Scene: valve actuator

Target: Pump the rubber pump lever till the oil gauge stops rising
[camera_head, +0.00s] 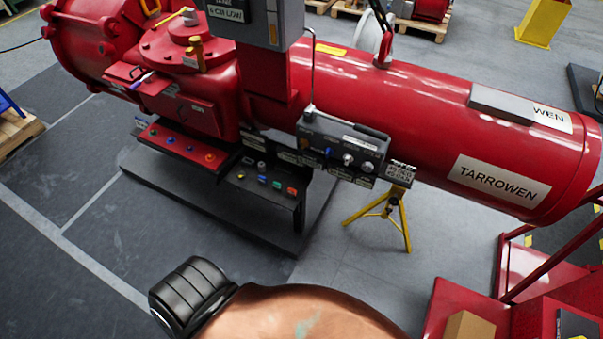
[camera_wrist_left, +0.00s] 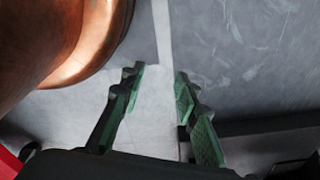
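A grey control box (camera_head: 343,148) with knobs and labels is mounted on the near side of the large red actuator (camera_head: 400,95). A thin metal rod (camera_head: 312,75) stands upright at the box's left end, and a black bar lies along its top right. I cannot tell for sure which of these is the rubber pump lever. No oil gauge can be made out clearly. My left gripper (camera_wrist_left: 159,72) shows only in the left wrist view. Its green-padded fingers are apart, with bare floor between them and nothing held. My right gripper is not in view.
A red panel (camera_head: 180,146) and a dark panel with coloured buttons (camera_head: 262,182) sit low under the actuator, above a dark base plate (camera_head: 215,205). A yellow tripod stand (camera_head: 388,212) is right of them. A red frame (camera_head: 480,305) fills the lower right.

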